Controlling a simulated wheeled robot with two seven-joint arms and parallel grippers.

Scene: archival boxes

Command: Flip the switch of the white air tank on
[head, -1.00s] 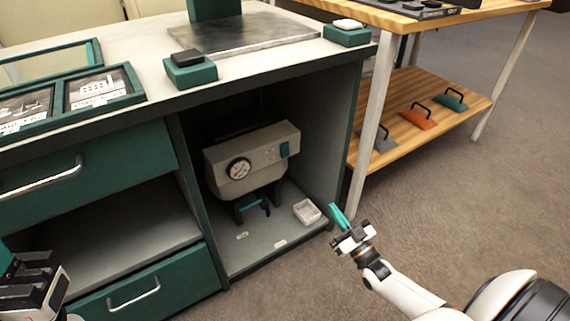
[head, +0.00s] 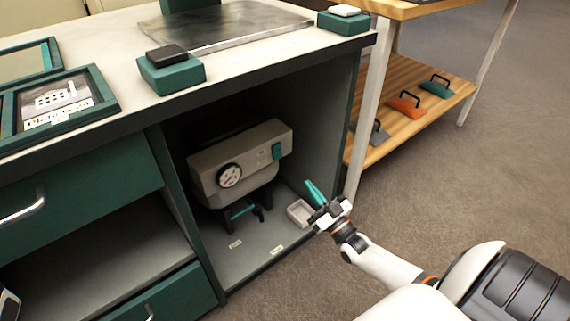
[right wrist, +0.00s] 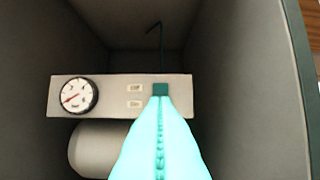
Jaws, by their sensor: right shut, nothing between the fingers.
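The white air tank (head: 240,160) stands inside the open bay of the cabinet, with a round gauge (head: 229,175) on its front box. Its teal switch (head: 278,151) is at the right end of that box; I cannot tell whether it is on or off. My right gripper (head: 309,186) is shut and empty at the bay's front, below and right of the switch and apart from it in the head view. In the right wrist view its teal fingers (right wrist: 158,105) point at the switch (right wrist: 160,89) and overlap its lower edge. Only a sliver of my left gripper (head: 8,304) shows at the left edge.
The bay's right wall (head: 325,125) and the counter above bound the space. A wooden shelf (head: 400,125) with several handled tools stands to the right.

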